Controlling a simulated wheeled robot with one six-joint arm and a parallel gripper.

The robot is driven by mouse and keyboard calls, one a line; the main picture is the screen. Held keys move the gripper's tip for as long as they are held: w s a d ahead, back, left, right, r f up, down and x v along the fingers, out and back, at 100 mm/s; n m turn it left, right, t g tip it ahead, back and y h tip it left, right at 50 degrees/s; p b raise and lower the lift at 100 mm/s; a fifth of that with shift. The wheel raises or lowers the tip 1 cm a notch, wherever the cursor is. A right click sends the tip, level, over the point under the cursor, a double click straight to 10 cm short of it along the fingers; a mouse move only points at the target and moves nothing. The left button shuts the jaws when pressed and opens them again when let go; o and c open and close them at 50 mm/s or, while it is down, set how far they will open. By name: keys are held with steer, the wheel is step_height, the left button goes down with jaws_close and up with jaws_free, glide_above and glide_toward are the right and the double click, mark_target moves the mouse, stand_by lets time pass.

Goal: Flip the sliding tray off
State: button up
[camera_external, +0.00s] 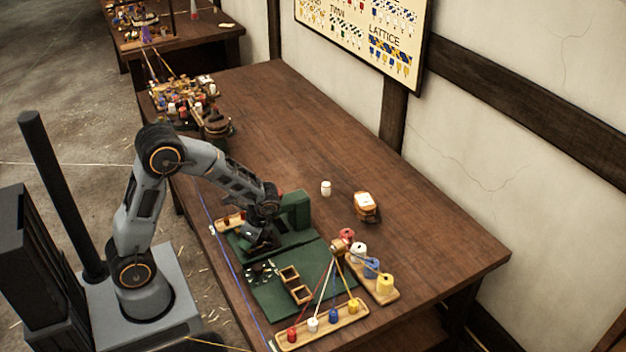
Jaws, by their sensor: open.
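The fingertips are dark and small, and my arm hides part of the base. A raised green block (295,209) stands just right of my gripper.
A front wooden rack (322,324) holds red, white, blue and yellow bobbins with cords stretched up to a wooden post. A second bobbin rack (378,283) stands at right. The table's right side is clear.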

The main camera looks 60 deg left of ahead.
steer(key=v, duration=1.4)
steer(key=shift+f, duration=0.1)
steer(key=shift+c, duration=0.2)
